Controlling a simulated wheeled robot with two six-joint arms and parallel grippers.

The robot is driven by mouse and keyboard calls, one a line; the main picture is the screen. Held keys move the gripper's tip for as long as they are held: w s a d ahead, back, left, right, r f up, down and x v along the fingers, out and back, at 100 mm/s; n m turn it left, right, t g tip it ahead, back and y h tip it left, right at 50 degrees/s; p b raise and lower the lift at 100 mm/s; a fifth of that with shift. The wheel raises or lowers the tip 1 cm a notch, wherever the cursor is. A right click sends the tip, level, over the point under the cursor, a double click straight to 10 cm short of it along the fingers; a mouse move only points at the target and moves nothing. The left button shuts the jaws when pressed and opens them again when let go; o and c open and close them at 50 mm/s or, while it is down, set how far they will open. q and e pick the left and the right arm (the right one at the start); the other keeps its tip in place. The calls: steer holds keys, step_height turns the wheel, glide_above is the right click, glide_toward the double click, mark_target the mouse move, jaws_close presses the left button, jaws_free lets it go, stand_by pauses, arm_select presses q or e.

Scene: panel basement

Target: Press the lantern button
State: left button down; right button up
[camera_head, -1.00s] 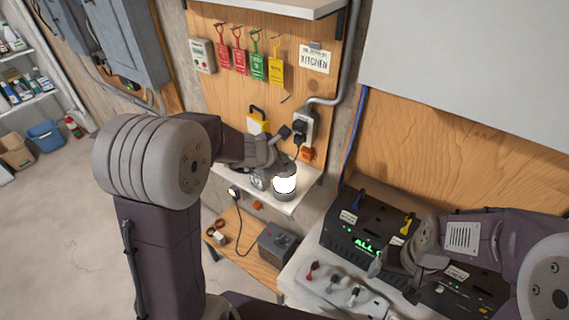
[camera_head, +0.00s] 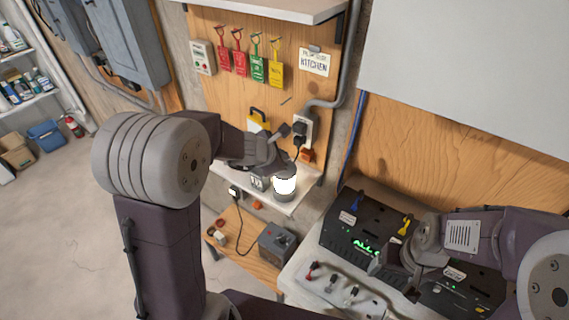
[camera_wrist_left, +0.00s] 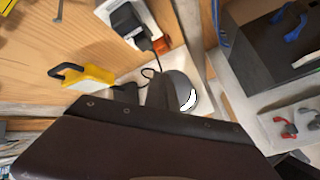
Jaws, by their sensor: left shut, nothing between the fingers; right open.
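The lantern (camera_head: 285,187) is a small cylinder with a bright white glowing body, standing on the white wall shelf (camera_head: 311,188). Its button cannot be made out. My left gripper (camera_head: 280,168) is shut and empty, right at the lantern's top; I cannot tell whether it touches. In the left wrist view the lantern (camera_wrist_left: 187,98) shows as a grey round top with a lit white crescent, partly hidden by my gripper. My right gripper (camera_head: 378,268) is open and empty, over the front of the black panel unit (camera_head: 345,239).
Behind the lantern are a wall socket with a black plug (camera_head: 299,130) and a yellow item (camera_head: 258,121). Coloured tags (camera_head: 257,67) hang above. A grey box (camera_head: 276,243) stands on the lower wooden shelf. A white switch strip (camera_head: 322,283) lies before the black unit.

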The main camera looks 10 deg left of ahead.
arm_select(q)
step_height(320, 180, up, 5)
steer(key=p, duration=0.4)
steer(key=shift+p, duration=0.3)
stand_by(0.5)
